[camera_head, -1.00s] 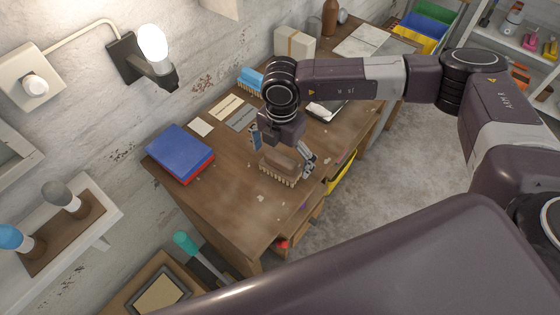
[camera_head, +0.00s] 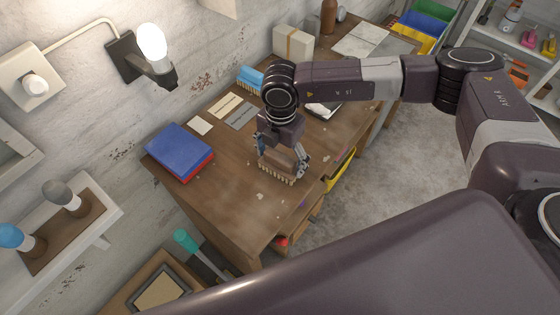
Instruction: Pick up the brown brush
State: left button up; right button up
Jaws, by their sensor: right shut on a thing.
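The brown brush (camera_head: 279,167) has a brown back and pale bristles along its lower edge. It is at the middle of the wooden table (camera_head: 225,206) in the head view, bristles down. My right gripper (camera_head: 281,158) is over it from above, with one finger on each side, shut on the brush. I cannot tell whether the bristles still touch the tabletop. My left gripper is not in view.
Blue and red books (camera_head: 180,150) lie left of the brush. A blue brush (camera_head: 250,78) and flat cards (camera_head: 226,106) lie behind it. A box (camera_head: 293,43) and bottle (camera_head: 329,17) stand farther back. The table's front left is clear.

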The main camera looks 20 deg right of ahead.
aim_at(280, 154)
jog(key=shift+r, duration=0.4)
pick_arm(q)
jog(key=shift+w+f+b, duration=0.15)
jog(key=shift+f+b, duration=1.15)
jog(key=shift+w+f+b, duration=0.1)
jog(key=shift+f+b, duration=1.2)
pick_arm(e)
notch_tip(280, 154, up, 19)
jog(key=shift+r, duration=0.15)
